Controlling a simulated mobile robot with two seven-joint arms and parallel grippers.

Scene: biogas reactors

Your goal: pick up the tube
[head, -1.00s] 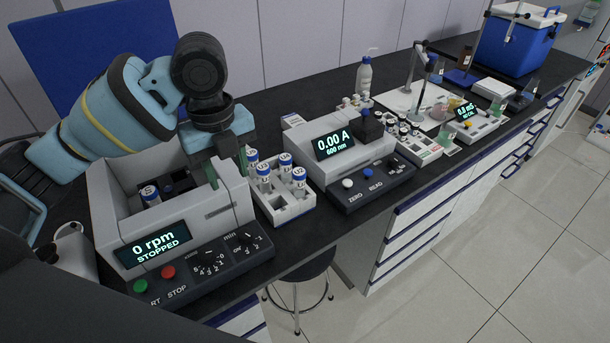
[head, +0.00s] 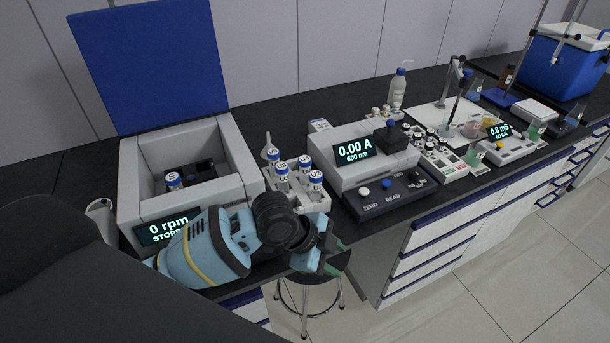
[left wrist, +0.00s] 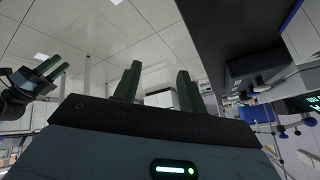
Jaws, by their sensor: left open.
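Several white tubes with blue caps stand in a white rack (head: 312,205). One more capped tube (head: 174,180) sits inside the open centrifuge (head: 130,190). Which tube is meant cannot be told. My left gripper (head: 336,256) is low in front of the rack, past the bench's front edge, apart from the tubes. In the left wrist view its fingers (left wrist: 158,87) are spread with nothing between them. Another gripper, likely my right (left wrist: 50,68), shows at the left there; its opening is unclear.
The centrifuge's blue lid (head: 145,60) stands raised behind it. A photometer (head: 357,155) reading 0.00 A stands right of the rack. A wash bottle (head: 397,88) and a stirrer setup are farther right. A stool (head: 310,290) stands below the bench's front edge.

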